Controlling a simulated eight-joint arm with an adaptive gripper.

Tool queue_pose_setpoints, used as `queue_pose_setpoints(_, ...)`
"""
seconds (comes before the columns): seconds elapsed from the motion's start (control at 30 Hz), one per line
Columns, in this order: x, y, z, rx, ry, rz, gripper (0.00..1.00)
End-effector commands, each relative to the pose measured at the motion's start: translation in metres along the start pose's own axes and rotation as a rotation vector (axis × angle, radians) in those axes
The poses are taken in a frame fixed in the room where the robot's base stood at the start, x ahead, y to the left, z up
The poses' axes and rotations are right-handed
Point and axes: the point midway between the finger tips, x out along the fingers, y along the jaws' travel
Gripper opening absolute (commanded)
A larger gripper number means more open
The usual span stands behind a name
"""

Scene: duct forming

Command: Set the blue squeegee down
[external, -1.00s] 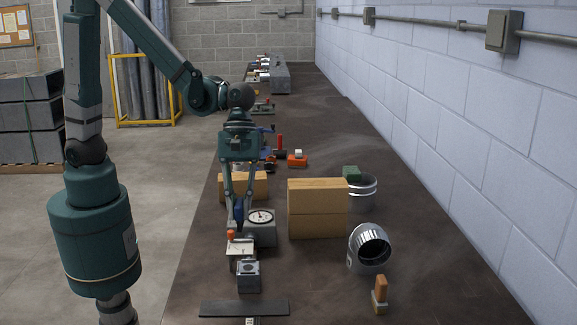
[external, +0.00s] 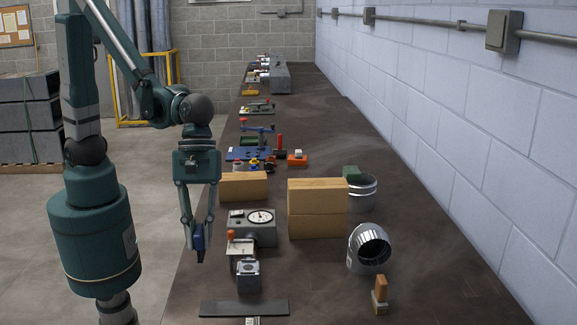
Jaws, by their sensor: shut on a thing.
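The blue squeegee (external: 199,237) shows as a small dark blue piece between the fingertips of my gripper (external: 199,246). My gripper points down and is shut on it, and the fingers hide part of it. It hangs near the left edge of the dark workbench (external: 430,210), left of the grey box with the dial. I cannot tell whether the squeegee touches the bench or how high it is.
A grey dial box (external: 262,233) and a small grey block (external: 248,277) stand just right of my gripper. Wooden blocks (external: 318,210), metal duct pieces (external: 370,248) and an orange-handled brush (external: 380,295) stand further right. A dark flat strip (external: 243,308) lies in front.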

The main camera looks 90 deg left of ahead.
Motion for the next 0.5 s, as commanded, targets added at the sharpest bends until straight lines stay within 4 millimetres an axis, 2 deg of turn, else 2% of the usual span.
queue_pose_setpoints(0.3,0.032,0.002,-0.014,-0.001,0.000,0.001,0.00)
queue_pose_setpoints(0.5,0.040,0.001,-0.017,0.000,0.000,0.000,0.00)
